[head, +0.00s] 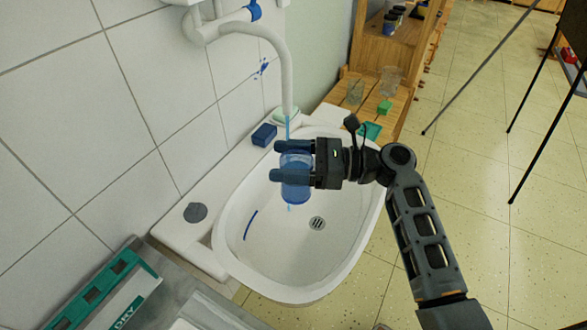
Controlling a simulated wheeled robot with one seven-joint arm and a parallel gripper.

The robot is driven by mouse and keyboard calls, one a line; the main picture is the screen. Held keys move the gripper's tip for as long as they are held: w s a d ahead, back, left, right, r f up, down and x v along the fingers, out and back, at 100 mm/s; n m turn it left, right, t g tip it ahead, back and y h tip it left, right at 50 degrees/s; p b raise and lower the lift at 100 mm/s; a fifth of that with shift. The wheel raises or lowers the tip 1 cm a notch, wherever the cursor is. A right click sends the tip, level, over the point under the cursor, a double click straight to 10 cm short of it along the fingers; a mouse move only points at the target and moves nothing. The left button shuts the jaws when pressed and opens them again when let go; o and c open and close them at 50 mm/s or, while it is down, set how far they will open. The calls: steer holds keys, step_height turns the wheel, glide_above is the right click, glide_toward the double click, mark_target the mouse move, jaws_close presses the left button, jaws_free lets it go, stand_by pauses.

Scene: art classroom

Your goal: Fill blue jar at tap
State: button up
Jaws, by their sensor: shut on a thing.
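The blue jar (295,190) is see-through and held upright over the white sink basin (285,275). My gripper (281,162) is shut on the jar, its fingers reaching in from the right. The white tap (284,62) curves out from the tiled wall, and its spout end is above the jar. A thin blue stream of water (288,127) runs from the spout down to the jar. Some blue shows just below the jar. The jar's mouth is partly hidden by my fingers, so I cannot tell the water level. A blue tap handle (254,10) sits at the top.
A wooden shelf (382,98) with clear glasses (390,80) stands behind. A green-edged box (105,290) is at lower left. Open floor lies right.

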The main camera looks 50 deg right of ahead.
steer(key=shift+s+a, duration=1.25)
steer(key=shift+s, duration=0.25)
